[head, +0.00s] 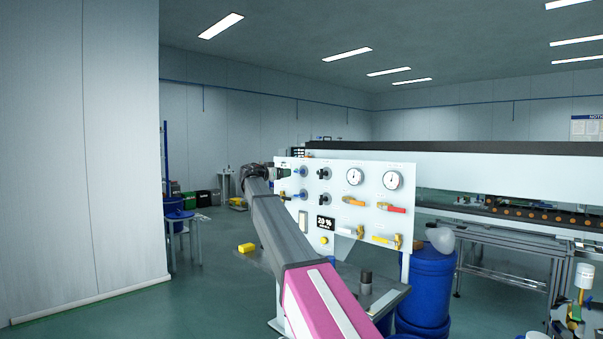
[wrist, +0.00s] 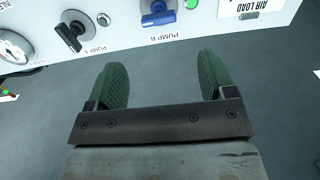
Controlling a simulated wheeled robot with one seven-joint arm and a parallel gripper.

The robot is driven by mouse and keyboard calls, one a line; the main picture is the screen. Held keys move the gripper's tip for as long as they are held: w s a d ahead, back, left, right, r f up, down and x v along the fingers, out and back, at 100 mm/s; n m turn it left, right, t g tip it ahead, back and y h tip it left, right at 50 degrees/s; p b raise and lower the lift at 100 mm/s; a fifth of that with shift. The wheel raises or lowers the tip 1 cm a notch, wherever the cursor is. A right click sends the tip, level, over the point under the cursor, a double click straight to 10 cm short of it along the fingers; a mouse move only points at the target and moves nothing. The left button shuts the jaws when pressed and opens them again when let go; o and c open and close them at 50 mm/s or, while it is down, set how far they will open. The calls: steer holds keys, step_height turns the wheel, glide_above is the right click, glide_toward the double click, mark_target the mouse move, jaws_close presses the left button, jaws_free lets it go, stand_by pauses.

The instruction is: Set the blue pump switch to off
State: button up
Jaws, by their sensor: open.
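The handle lies roughly sideways in the picture. My gripper (wrist: 163,72) is open and empty, its two green fingers apart. The blue handle shows beyond the gap between the fingertips, not touched. In the head view, my arm reaches to the left edge of the white panel (head: 345,225), where two blue handles show, an upper one (head: 300,170) and a lower one (head: 301,195). My fingers are not clear there.
A black switch (wrist: 70,36) stands left of the blue one in the wrist view, with a gauge (wrist: 14,46) further left. A green lamp (wrist: 191,3) and an AIR LOAD label (wrist: 243,8) are to the right. Yellow and red valve handles (head: 393,208) fill the panel's right side.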

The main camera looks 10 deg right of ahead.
mark_target(300, 172)
steer(key=x, duration=1)
steer(key=shift+w+d+f, duration=0.1)
steer(key=shift+w+d, duration=0.05)
steer(key=shift+d, duration=0.1)
steer(key=shift+c, duration=0.3)
steer(key=c, duration=0.9)
